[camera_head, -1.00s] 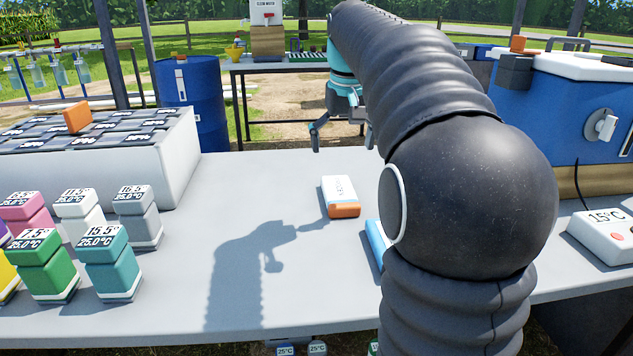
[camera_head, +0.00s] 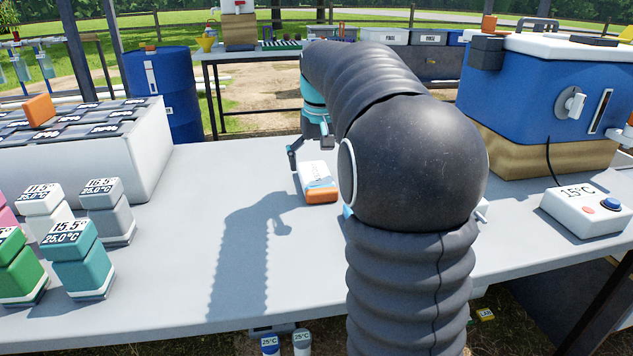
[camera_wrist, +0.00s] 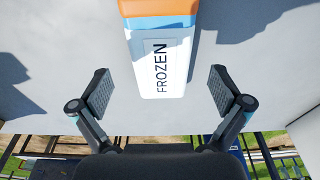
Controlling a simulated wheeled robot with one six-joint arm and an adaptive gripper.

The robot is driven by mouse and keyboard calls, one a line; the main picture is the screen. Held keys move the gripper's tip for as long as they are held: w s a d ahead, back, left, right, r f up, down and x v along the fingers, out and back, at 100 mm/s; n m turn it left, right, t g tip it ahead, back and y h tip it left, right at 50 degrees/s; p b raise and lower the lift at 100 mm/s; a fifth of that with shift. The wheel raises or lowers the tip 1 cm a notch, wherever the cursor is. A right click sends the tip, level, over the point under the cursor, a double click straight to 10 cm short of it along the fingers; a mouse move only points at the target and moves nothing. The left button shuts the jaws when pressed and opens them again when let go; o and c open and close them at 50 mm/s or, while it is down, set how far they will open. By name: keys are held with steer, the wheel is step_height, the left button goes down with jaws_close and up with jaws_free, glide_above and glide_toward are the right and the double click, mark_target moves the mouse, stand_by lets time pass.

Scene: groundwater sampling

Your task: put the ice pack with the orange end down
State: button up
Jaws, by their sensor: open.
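The ice pack with the orange end (camera_head: 317,182) is a white block lying flat on the grey table (camera_head: 190,225), its orange end toward the head camera. In the wrist view the pack (camera_wrist: 162,60) shows the word FROZEN and lies between and beyond the fingertips, orange end at the top. My gripper (camera_wrist: 158,90) is open, one finger on each side of the pack, with gaps on both sides. In the head view my gripper (camera_head: 308,152) is just behind the pack, partly hidden by my arm.
A white box with dark lidded compartments (camera_head: 120,145) and an orange block stands at left. Coloured bottles (camera_head: 80,262) stand at the front left. A blue cooler (camera_head: 545,95) and a 15°C device (camera_head: 583,210) are at right. The table centre is clear.

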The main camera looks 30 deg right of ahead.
mark_target(316, 175)
steer(key=shift+w+d+f, duration=0.1)
steer(key=shift+w+f, duration=0.15)
steer(key=shift+f, duration=0.65)
steer(key=shift+w+f, duration=0.25)
steer(key=shift+f, duration=0.6)
steer(key=c, duration=1.4)
steer(key=shift+c, duration=1)
steer(key=shift+r, duration=0.15)
